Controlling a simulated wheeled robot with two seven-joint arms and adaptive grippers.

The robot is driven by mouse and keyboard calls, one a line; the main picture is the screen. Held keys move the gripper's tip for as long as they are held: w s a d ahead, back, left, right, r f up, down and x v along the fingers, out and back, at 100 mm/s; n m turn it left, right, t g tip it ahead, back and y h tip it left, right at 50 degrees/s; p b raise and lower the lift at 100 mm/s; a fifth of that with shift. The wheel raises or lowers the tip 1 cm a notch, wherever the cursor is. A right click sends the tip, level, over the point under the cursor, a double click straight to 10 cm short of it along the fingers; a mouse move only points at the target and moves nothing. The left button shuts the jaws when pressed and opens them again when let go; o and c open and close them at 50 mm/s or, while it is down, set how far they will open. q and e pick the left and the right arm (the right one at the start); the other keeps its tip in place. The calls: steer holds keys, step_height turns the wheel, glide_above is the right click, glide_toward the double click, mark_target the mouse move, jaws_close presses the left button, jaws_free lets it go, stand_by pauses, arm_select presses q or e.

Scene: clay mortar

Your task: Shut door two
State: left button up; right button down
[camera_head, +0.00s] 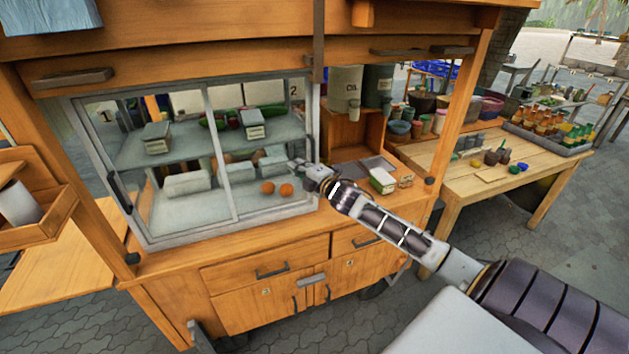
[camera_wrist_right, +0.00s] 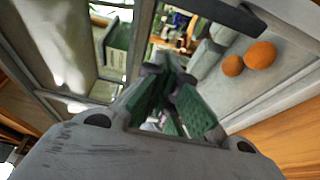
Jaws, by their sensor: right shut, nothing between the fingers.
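The glass-fronted display case on the wooden cart has a pale metal frame (camera_head: 218,150). A "2" mark (camera_head: 294,90) shows at its upper right, on the side of door two, and a "1" mark (camera_head: 107,115) at its upper left. My right gripper (camera_head: 296,164) is shut and empty, at the right half of the case near its right upright. In the wrist view the closed green-padded fingers (camera_wrist_right: 172,92) point toward the case, beside a pale frame bar. I cannot tell how far door two stands open. My left gripper is out of view.
Two oranges (camera_head: 277,189) lie on the lower shelf, close to my right gripper. White containers (camera_head: 253,124) stand on the shelves. A green-and-white box (camera_head: 382,180) sits on the counter to the right. A side table (camera_head: 520,178) with bottles stands farther right.

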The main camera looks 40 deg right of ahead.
steer(key=s+b, duration=0.1)
steer(key=s, duration=0.8)
steer(key=shift+s+d, duration=0.35)
stand_by(0.8)
steer(key=shift+m, duration=0.5)
stand_by(0.4)
